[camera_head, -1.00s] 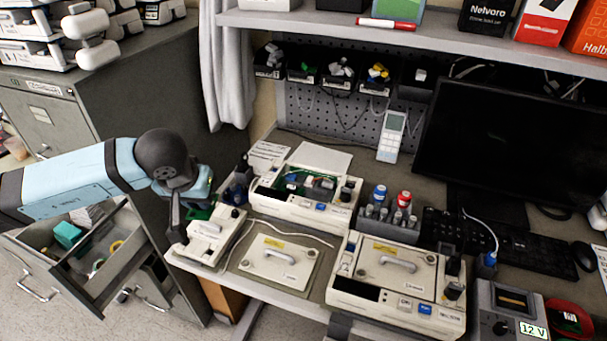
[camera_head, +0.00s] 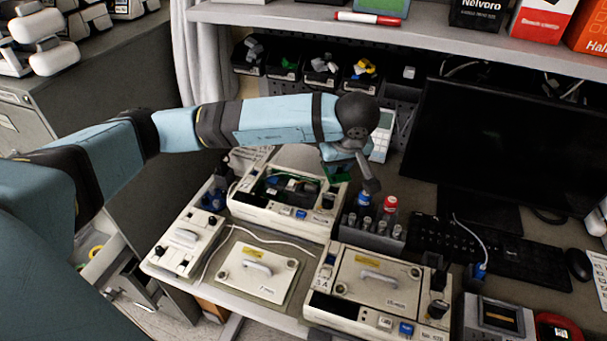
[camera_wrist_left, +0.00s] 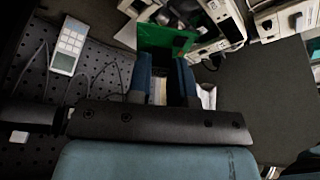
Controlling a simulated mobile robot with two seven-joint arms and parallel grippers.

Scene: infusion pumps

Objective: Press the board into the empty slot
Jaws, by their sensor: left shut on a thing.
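My left gripper (camera_head: 348,168) is shut on a green board (camera_head: 336,175), which shows as a small green patch under it. In the left wrist view the board (camera_wrist_left: 166,40) sticks out beyond the blue fingers (camera_wrist_left: 160,80). The open pump (camera_head: 262,210) stands below and to the left of the gripper, with its lid off and dark and green parts inside. The board is apart from the pump, up and right of its opening. The empty slot cannot be made out. The open pump also shows in the left wrist view (camera_wrist_left: 222,40). My right gripper is not in view.
A closed pump (camera_head: 320,312) stands front right, with a removed lid (camera_head: 243,272) on a mat left of it. A rack of capped bottles (camera_head: 373,238) is just right of the open pump. A monitor (camera_head: 500,150) and the shelf (camera_head: 400,30) bound the space behind.

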